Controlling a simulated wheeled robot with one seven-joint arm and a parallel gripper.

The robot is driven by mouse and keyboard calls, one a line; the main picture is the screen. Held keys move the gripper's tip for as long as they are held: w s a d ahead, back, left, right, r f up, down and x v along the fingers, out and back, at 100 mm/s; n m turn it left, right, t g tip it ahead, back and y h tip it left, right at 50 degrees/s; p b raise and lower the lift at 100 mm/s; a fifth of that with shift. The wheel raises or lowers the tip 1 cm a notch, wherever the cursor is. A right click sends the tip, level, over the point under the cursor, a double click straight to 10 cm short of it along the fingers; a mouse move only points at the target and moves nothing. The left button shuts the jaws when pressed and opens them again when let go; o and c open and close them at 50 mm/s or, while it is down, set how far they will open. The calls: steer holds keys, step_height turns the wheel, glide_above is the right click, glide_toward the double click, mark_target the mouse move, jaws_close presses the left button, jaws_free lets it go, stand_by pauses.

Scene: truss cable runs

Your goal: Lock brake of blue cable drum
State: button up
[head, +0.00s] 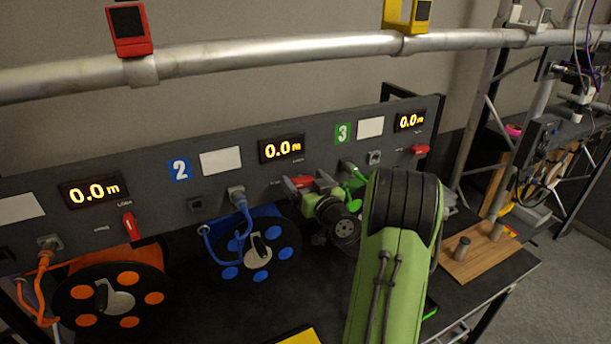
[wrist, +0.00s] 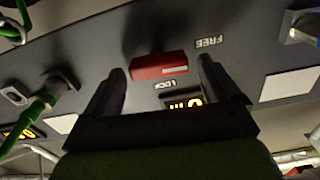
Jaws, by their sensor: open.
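The blue cable drum (head: 258,254) stands under the panel marked 2, with a blue cable plugged in above it. Its brake lever (head: 302,182) is red and partly hidden by my gripper (head: 319,186). In the wrist view, which is upside down, the red lever (wrist: 160,66) lies horizontal, in line with the FREE label (wrist: 210,42). The LOCK label (wrist: 163,86) is off its side. My gripper (wrist: 161,70) is open, with one finger at each end of the lever; I cannot tell whether they touch it.
The orange drum (head: 110,296) at left has its red lever (head: 128,226) upright. Another red lever (head: 419,149) lies horizontal at right. Displays read 0.0 m. A metal pipe (head: 300,53) runs above the panel. A wooden board with pegs (head: 478,262) lies at right.

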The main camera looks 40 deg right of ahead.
steer(key=shift+s+f, duration=0.1)
steer(key=shift+c, duration=0.4)
steer(key=c, duration=1)
steer(key=m+b, duration=0.2)
steer(key=m, duration=0.2)
steer(key=shift+d, duration=0.15)
steer(key=m+b, duration=0.1)
steer(key=m, duration=0.3)
steer(key=shift+d+m, duration=0.15)
steer(key=shift+m, duration=0.15)
steer(key=m, duration=0.4)
steer(key=shift+s+d+f+m, duration=0.1)
steer(key=shift+d+m, duration=0.05)
steer(key=shift+m, duration=0.15)
steer(key=shift+d+f+m, duration=0.1)
steer(key=shift+f+m, duration=0.05)
steer(key=shift+m, duration=1.75)
